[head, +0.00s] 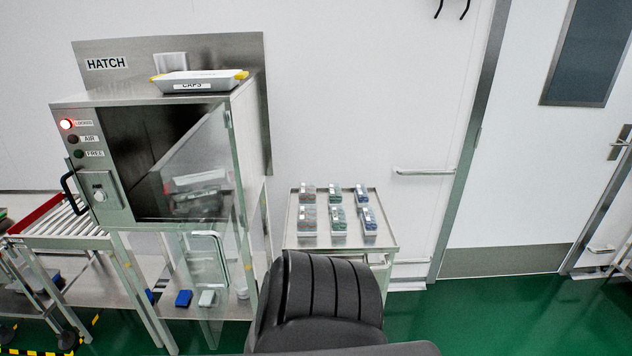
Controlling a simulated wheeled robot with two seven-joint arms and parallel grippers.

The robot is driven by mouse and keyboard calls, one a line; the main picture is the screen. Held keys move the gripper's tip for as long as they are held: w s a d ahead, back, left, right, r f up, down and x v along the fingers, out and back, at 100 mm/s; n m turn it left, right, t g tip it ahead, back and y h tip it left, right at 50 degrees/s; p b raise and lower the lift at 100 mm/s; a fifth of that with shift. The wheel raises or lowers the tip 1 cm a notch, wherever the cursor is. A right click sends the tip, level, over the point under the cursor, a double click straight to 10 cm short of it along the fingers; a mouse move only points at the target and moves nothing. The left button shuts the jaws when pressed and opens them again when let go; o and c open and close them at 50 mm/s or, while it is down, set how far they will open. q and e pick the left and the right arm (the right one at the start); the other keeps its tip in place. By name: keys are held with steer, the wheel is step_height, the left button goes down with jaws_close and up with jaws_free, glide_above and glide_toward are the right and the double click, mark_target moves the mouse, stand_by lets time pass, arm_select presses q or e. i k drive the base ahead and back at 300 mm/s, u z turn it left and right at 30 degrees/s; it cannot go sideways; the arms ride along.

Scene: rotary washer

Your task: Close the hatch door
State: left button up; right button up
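The hatch (115,98) is a steel cabinet on the left, with a label plate reading HATCH above it. Its transparent door (205,290) stands open, hinged on the cabinet's right side and swung out toward me. A metal pull handle (222,262) shows on the door's lower part. The dark opening of the cabinet is exposed, and a pale object shows through the glass. A latch plate with a black handle (70,190) is on the cabinet's left front. A red light glows above the AIR and FREE labels. Neither of my grippers is in view.
A white tray labelled CAPS (200,84) rests on top of the hatch. A steel cart (345,244) with several small boxes stands to the right. A roller conveyor (62,228) adjoins the hatch on the left. Green floor (500,315) is clear at the right.

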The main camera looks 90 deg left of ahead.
mark_target(205, 234)
steer(key=u, duration=3.4)
steer(key=i, duration=0.5)
steer(key=u, duration=0.1)
steer(key=k, duration=0.85)
steer(key=u, duration=0.45)
